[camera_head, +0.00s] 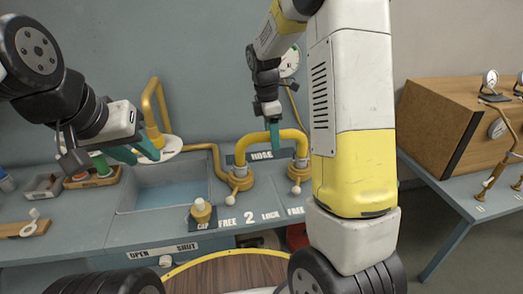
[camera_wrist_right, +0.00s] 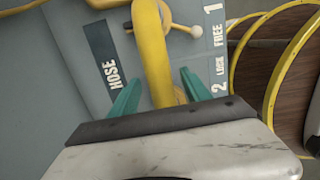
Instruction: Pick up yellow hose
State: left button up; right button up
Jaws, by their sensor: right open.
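My right gripper (camera_head: 274,136) points down at the top of the arch. Its teal fingers (camera_wrist_right: 155,88) are open, one on each side of the hose; I cannot tell whether either touches it. My left gripper (camera_head: 137,152) is open and empty, its teal fingers apart above the sink's left part. My right arm hides part of the bench right of the hose.
The left fitting (camera_head: 240,179) and right fitting (camera_head: 300,170) have white-knobbed levers. A yellow cap (camera_head: 201,211) stands in front. A sink (camera_head: 165,195) and yellow tap (camera_head: 153,108) lie left. A wooden box (camera_head: 445,122) stands on the right bench. A round wooden stool-like top (camera_head: 230,272) is nearest.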

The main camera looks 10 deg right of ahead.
jog(key=f, duration=0.3)
jog(key=shift+d+f, duration=0.2)
jog(key=shift+f, duration=0.05)
jog(key=shift+c, duration=0.3)
grip_shut()
jog(key=shift+r, duration=0.1)
dwell(0.8)
